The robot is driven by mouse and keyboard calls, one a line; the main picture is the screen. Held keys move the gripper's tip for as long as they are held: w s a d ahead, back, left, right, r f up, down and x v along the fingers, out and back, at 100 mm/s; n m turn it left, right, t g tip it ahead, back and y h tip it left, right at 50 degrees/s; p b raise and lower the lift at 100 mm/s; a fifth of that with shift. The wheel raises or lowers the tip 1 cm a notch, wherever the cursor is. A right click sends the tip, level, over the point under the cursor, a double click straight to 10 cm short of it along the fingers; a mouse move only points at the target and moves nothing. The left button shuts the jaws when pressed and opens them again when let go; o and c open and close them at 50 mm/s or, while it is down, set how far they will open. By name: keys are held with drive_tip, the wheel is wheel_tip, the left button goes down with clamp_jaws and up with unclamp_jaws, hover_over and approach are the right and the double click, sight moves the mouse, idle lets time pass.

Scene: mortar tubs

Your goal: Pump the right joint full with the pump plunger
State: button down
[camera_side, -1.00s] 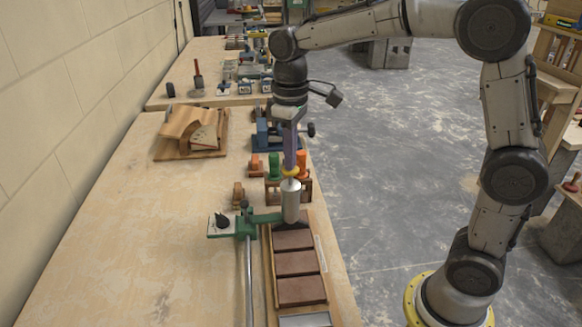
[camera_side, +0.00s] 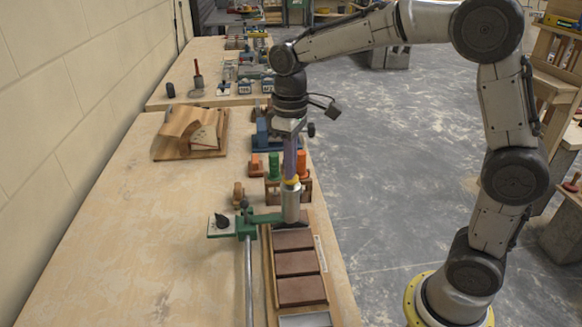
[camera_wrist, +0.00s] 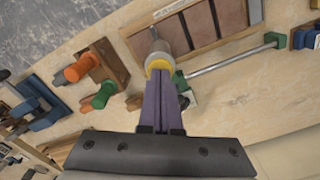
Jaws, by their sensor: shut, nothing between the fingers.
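The pump is a grey cylinder (camera_side: 291,206) standing upright at the far end of the row of brown bricks (camera_side: 297,263). Its yellow plunger cap (camera_side: 292,182) sits low, close to the cylinder top. My gripper (camera_side: 291,174) is shut and empty, pointing down with its purple fingers on or just above the cap. In the wrist view the fingertips (camera_wrist: 159,80) overlap the yellow cap (camera_wrist: 158,66), and the cylinder (camera_wrist: 155,46) shows beyond it. The pump's lower end and the joint under it are hidden, so the fill cannot be seen.
A green clamp (camera_side: 246,226) on a metal rod (camera_side: 249,285) stands left of the bricks and reaches to the pump. Green and orange handled pieces (camera_side: 274,168) stand in a wooden rack close behind.

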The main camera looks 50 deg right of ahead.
drive_tip(key=shift+r, duration=1.4)
wheel_tip(320, 180, up, 7)
idle(0.5)
